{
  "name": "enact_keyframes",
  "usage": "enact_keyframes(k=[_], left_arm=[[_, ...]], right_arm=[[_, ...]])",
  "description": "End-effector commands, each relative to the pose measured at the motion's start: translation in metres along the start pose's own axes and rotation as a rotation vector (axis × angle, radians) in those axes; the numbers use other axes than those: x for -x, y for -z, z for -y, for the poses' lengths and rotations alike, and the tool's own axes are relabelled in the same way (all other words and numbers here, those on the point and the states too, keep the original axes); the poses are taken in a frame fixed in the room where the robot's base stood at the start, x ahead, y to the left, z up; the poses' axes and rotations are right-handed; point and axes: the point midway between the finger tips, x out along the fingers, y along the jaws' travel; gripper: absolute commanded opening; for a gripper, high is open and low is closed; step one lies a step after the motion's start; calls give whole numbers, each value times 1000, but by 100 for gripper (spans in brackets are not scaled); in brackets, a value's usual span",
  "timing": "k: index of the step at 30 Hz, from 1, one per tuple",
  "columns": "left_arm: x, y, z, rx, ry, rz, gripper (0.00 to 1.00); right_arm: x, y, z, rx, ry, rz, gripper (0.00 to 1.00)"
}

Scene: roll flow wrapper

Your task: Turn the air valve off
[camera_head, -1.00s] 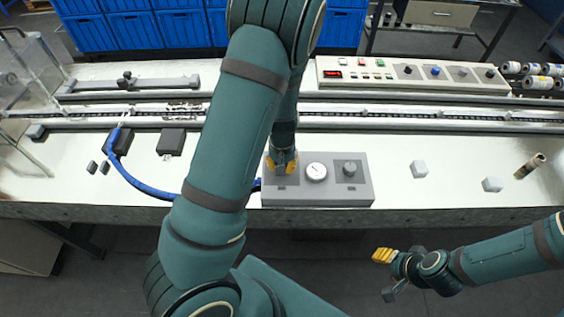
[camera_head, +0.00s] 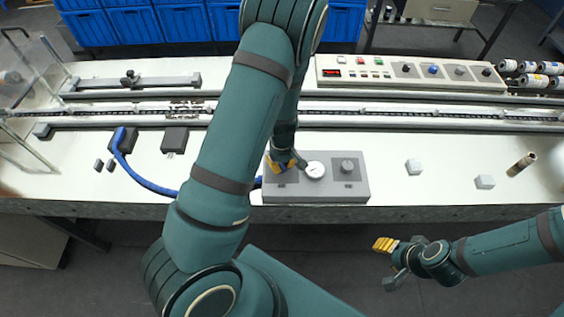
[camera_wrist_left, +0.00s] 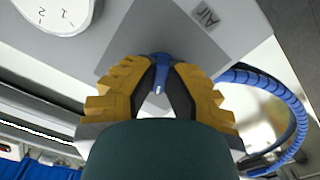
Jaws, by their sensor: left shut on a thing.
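The air valve (camera_wrist_left: 160,68) shows in the left wrist view as a small blue part between my yellow fingertips, next to an "Air" label. My left gripper (camera_head: 287,164) is shut on it at the left end of the grey box (camera_head: 335,193); it also shows in the left wrist view (camera_wrist_left: 160,84). The fingers hide most of the valve, so its setting cannot be read. A round white gauge (camera_head: 315,170) sits just right of the gripper. My right gripper (camera_head: 384,244) hangs in front of the bench, away from the box; its finger gap is unclear.
A dark knob (camera_head: 347,167) stands right of the gauge. A blue hose (camera_head: 147,184) curves along the bench at the left. Small pale blocks (camera_head: 485,182) and a brown cylinder (camera_head: 522,164) lie at the right. A control panel (camera_head: 410,74) stands behind the conveyor.

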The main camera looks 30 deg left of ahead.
Motion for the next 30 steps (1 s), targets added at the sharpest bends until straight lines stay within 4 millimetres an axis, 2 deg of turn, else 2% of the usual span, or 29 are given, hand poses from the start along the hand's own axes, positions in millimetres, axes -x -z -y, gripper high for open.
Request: enact_keyframes(k=[16,17,18,19,30], left_arm=[[-1,-1,1,27,2,2,0],[-1,-1,1,26,2,2,21],[-1,-1,1,26,2,1,35],[-1,-1,1,26,2,1,42],[4,0,0,25,0,0,42]], right_arm=[[1,0,0,0,0,0,47],[1,0,0,-1,0,0,47],[1,0,0,0,0,0,47],[1,0,0,-1,0,0,47],[1,0,0,-1,0,0,47]])
